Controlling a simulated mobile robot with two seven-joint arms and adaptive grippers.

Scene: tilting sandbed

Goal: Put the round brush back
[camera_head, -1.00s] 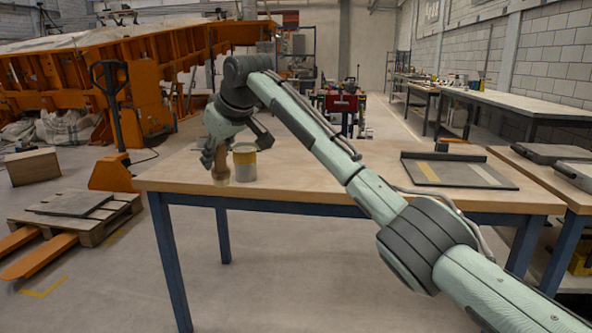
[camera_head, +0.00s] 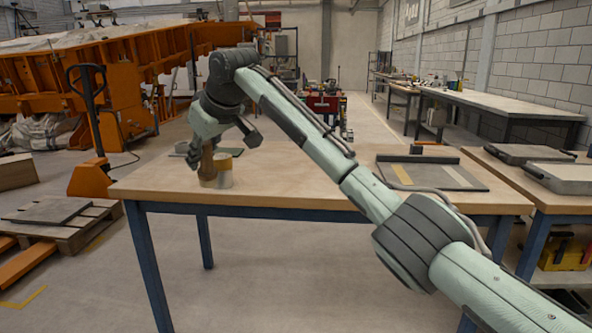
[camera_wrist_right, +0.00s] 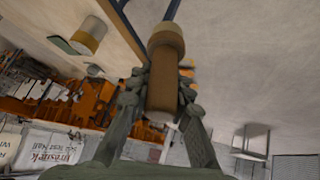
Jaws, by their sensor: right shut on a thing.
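My right gripper (camera_head: 207,150) is above the left part of the wooden table (camera_head: 290,175) in the head view. It is shut on the round brush (camera_head: 207,168), a brown, roughly upright cylinder with a wider lower end. In the right wrist view the fingers close around the brush (camera_wrist_right: 161,85) from both sides. A tan-and-pale cylindrical container (camera_head: 224,178) stands on the table just right of the brush. It also shows apart from the brush in the right wrist view (camera_wrist_right: 88,37). Whether the brush touches the table cannot be told. My left gripper is out of view.
A flat dark tray (camera_head: 470,180) lies at the table's right side. A small dark flat item (camera_head: 181,148) lies behind the gripper. The middle of the table is clear. A second table with flat cases (camera_head: 565,178) adjoins on the right. An orange pallet jack (camera_head: 92,178) stands left.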

